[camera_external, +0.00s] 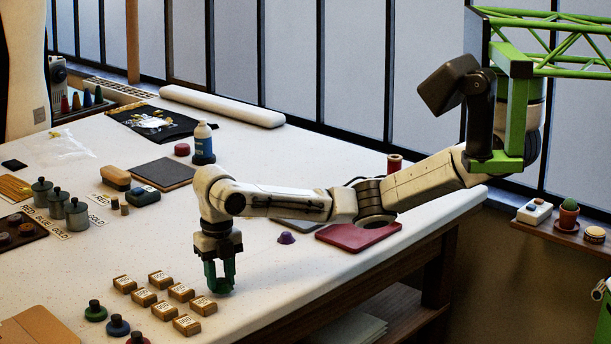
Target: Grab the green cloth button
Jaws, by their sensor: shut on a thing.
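My gripper (219,286) points straight down, low over the white table, just right of a group of small tan labelled blocks (181,292). Its fingers look dark green and are shut on a small dark-green thing at their tips. The fingers mostly hide it, so I cannot tell for sure that it is the green cloth button. A separate round green piece with a dark knob (95,312) stands at the front left, apart from my gripper. A blue one (118,327) and a reddish one (138,339) stand beside it.
A purple knob (286,238) and a dark red mat (357,237) lie under and near my arm. A bottle (203,143), a dark square pad (162,174) and grey canisters (76,213) stand further back. The table is clear between the blocks and the pad.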

